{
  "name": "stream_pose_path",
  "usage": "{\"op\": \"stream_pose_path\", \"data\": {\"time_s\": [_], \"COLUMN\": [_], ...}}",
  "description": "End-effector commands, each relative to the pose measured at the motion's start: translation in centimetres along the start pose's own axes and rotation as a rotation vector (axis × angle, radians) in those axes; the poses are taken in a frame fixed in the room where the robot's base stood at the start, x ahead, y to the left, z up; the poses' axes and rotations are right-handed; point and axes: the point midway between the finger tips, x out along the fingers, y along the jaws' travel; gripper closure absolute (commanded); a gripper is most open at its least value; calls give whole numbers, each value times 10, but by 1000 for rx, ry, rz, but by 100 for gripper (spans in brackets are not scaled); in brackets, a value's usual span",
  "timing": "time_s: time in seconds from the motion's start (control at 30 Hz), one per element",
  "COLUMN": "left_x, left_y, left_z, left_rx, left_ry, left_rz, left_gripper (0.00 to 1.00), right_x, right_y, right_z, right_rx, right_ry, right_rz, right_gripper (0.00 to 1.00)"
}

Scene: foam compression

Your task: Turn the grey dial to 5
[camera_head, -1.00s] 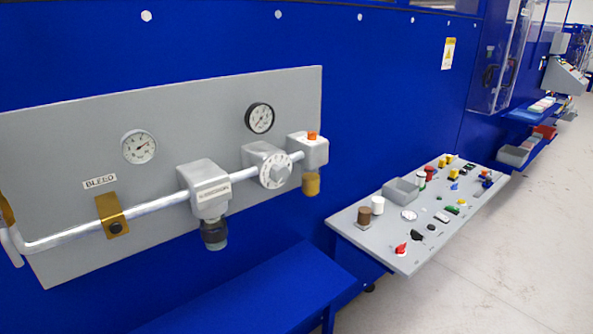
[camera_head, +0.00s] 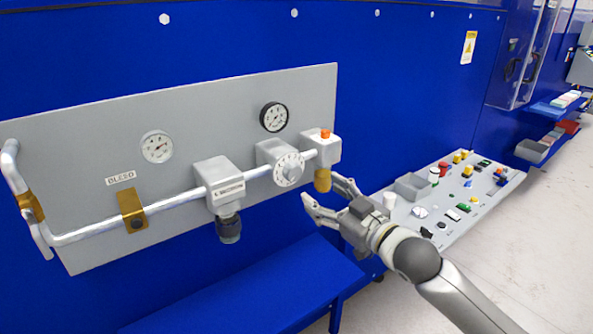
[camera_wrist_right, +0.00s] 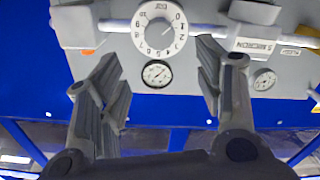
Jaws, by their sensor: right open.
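The dial (camera_head: 288,168), a pale round face with black numerals, sits on a grey block on the pipe in front of the grey panel (camera_head: 90,150). In the right wrist view the dial (camera_wrist_right: 160,33) is upside down, with a dark mark near its centre; its exact setting is unclear. My right gripper (camera_head: 318,188) is open and empty, to the right of and below the dial, near the brass-coloured bowl. In the wrist view its fingers (camera_wrist_right: 158,55) are spread on either side below the dial, not touching it. My left gripper is out of view.
Two gauges, left (camera_head: 157,147) and right (camera_head: 274,117), are on the panel. A block with an orange top (camera_head: 325,134) and brass-coloured bowl (camera_head: 322,181) is right of the dial. A blue ledge (camera_head: 250,285) lies below; a control board (camera_head: 480,205) with several knobs stands right.

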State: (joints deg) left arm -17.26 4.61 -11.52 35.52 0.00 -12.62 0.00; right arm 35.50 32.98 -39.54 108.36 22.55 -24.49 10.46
Motion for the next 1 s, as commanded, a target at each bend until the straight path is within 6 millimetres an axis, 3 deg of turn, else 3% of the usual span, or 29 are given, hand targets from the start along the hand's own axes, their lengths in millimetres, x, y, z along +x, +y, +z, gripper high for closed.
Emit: {"op": "stream_pose_path", "data": {"time_s": [0.17,0.6,1.0], "left_x": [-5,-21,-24], "left_y": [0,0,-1], "left_z": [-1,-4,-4], "left_rx": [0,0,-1], "left_ry": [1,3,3], "left_rz": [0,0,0], "left_gripper": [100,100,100], "right_x": [16,87,107], "right_y": [0,0,0], "right_z": [-4,-4,-2], "right_rx": [0,-1,-2], "right_ry": [3,3,3], "right_rz": [-2,-1,-1], "right_gripper": [39,39,39]}}
